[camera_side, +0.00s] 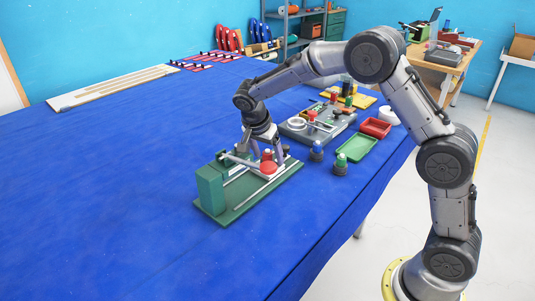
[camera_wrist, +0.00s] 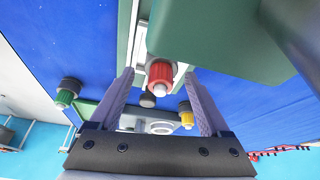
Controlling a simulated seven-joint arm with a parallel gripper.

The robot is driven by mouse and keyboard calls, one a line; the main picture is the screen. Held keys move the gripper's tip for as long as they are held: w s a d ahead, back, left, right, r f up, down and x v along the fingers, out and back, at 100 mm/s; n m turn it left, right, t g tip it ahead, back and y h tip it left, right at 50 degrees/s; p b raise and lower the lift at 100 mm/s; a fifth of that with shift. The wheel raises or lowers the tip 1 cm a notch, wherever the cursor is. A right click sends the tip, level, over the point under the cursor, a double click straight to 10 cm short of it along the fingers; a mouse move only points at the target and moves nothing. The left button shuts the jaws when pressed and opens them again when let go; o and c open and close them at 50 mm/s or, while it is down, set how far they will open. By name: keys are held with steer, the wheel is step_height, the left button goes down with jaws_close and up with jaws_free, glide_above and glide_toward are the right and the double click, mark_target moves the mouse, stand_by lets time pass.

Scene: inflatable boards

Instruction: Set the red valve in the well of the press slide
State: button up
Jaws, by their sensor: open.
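The press (camera_side: 210,190) has a green base plate, a green upright block and pale rails. A lever with a red knob (camera_side: 268,169) reaches across it. The red valve (camera_wrist: 160,74) has a ribbed red cap and a pale tip. It stands at the pale press slide (camera_wrist: 138,40), beside the green press head in the wrist view. The well under it is hidden, so I cannot tell how fully it is seated. My gripper (camera_wrist: 159,74) is open, with one finger on each side of the red valve. In the side view it is low over the press, partly hidden.
A green valve (camera_side: 341,161) and a blue valve (camera_side: 317,150) stand right of the press. Behind are a grey fixture board (camera_side: 345,128), a green tray (camera_side: 357,148) and a red tray (camera_side: 376,127).

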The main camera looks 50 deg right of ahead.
steer(key=w+v, duration=0.1)
steer(key=v, duration=1.1)
steer(key=s+r+n+t+y, duration=0.1)
steer(key=s+r+n, duration=0.25)
steer(key=s, duration=0.45)
steer(key=s+f+n+t+y, duration=0.1)
steer(key=s+n, duration=0.5)
steer(key=s, duration=0.6)
steer(key=s+a+f+n+t+y, duration=0.1)
steer(key=s+n, duration=0.5)
steer(key=s, duration=0.6)
steer(key=shift+a+f+t+y, duration=0.25)
steer(key=shift+f+t+y, duration=0.1)
steer(key=shift+t+y, duration=0.45)
